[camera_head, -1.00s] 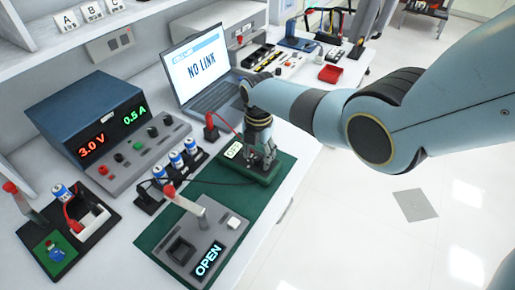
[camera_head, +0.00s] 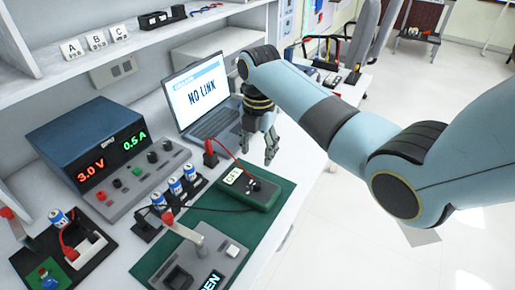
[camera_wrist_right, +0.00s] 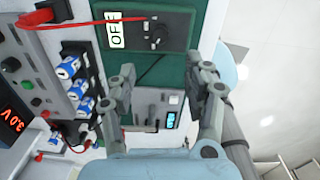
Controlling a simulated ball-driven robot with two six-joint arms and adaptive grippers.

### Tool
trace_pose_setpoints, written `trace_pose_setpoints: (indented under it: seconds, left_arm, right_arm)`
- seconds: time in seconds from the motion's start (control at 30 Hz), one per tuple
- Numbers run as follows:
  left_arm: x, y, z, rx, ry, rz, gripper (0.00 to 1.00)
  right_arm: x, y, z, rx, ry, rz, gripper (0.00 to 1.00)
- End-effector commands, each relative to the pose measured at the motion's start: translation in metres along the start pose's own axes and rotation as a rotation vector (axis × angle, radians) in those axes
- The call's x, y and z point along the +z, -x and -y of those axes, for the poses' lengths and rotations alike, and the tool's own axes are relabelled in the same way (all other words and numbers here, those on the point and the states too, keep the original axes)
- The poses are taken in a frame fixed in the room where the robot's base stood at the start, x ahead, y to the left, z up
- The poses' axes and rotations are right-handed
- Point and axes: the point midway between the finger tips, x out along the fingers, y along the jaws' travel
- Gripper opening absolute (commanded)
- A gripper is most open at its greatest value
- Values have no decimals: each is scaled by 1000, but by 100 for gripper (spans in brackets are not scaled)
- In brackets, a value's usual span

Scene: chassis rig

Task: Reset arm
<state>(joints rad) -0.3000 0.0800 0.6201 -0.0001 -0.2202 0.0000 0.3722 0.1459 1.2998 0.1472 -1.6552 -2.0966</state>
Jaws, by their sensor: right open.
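My right arm comes in from the right in the head view. Its gripper (camera_head: 258,150) hangs fingers-down above the bench, behind and to the right of the green multimeter (camera_head: 249,188), which reads OFF. The right gripper is open and empty, and its two fingers stand apart in the right wrist view (camera_wrist_right: 165,85). The multimeter also shows in the right wrist view (camera_wrist_right: 160,30), beyond the fingertips, with a red lead on it. The gripper does not touch it. My left gripper is not in view.
A grey fixture (camera_head: 203,255) with a lever and a display lies on the green mat (camera_head: 275,196). A laptop (camera_head: 205,100) reading NO LINK, a power supply (camera_head: 105,150) and several batteries (camera_head: 174,186) stand nearby. A shelf (camera_head: 130,25) runs above the bench. Open floor lies right.

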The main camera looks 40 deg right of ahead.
Motion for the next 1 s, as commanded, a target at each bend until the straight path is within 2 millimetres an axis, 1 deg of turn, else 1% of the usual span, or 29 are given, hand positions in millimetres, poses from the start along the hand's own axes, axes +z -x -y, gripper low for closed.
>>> trace_pose_setpoints:
  seconds: [0.33, 0.47, 0.57, 0.67, 0.7, 0.8, 0.9, 1.0]
  left_arm:
    - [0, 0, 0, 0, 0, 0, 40]
    - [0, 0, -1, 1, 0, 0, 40]
    - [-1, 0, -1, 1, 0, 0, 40]
    - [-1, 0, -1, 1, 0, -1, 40]
    - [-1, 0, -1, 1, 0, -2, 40]
    - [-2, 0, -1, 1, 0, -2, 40]
    - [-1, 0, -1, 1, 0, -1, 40]
    - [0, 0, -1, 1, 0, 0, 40]
  right_arm:
    - [0, 0, 0, 0, 0, 0, 51]
    - [-6, -4, 8, 5, -66, 9, 51]
    - [-20, -10, 29, 23, -244, 32, 51]
    - [-43, -10, 62, 66, -528, 58, 51]
    - [-54, -8, 77, 89, -660, 66, 51]
    - [-78, 3, 110, 152, -967, 67, 51]
    - [-96, 16, 135, 201, -1200, 55, 51]
    - [-111, 30, 154, 241, -1378, 35, 51]
